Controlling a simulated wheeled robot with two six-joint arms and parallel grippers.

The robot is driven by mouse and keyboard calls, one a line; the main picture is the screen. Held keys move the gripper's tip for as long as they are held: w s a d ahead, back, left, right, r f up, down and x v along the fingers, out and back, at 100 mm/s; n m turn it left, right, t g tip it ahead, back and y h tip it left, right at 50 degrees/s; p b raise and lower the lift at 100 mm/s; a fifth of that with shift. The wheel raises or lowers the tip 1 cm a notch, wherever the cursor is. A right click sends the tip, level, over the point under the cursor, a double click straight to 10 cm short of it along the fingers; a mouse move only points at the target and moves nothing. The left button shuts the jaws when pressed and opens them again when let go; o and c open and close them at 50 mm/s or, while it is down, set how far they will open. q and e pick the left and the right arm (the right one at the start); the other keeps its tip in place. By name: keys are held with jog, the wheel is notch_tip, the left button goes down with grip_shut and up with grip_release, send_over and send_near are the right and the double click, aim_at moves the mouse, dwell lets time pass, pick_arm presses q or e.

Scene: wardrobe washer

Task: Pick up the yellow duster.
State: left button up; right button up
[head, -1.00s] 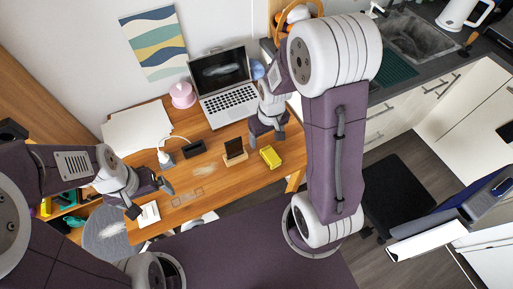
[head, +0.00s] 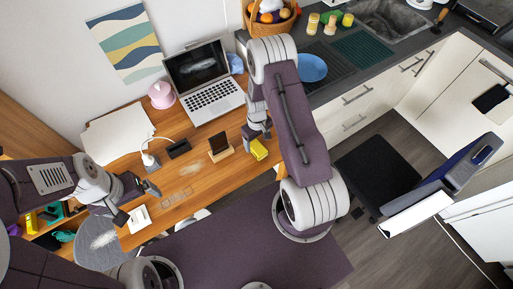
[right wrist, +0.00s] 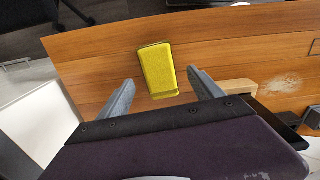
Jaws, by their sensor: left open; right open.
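The yellow duster (head: 258,149) lies on the wooden desk (head: 185,208), near its right end. In the right wrist view the duster (right wrist: 158,70) lies flat, just beyond and between the two fingertips. My right gripper (right wrist: 160,84) is open and empty; no finger visibly touches the duster. In the head view my right gripper (head: 257,133) is right beside the duster and partly hidden by its own arm. My left gripper (head: 137,200) is open and empty over the left part of the desk, far from the duster.
A dark device on a wooden stand (head: 220,147) is just left of the duster. A laptop (head: 205,85), a pink object (head: 161,95), a lamp (head: 150,158) and a white notepad (head: 138,219) are also on the desk. A black chair seat (head: 378,178) stands to the right.

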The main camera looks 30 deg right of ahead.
aim_at(257, 146)
notch_tip(257, 146, down, 4)
jog(key=shift+f+p, duration=0.1)
jog(key=shift+p, duration=0.4)
jog(key=shift+w+f, duration=0.2)
jog(key=shift+f, duration=0.3)
jog(key=c, duration=1.4)
jog(key=shift+r, duration=0.15)
jog(key=shift+r, duration=0.35)
notch_tip(257, 146, up, 3)
jog(key=shift+b, duration=0.45)
jog(key=s+a+r, duration=0.1)
jog(key=s+r, duration=0.1)
jog(key=s, duration=0.1)
jog(key=s+a+r, duration=0.1)
jog(key=s+r, duration=0.1)
jog(key=s, duration=0.2)
jog(key=s+a+r+b, duration=0.1)
jog(key=s+a+r, duration=0.1)
jog(key=s+r, duration=0.1)
jog(key=shift+s, duration=0.55)
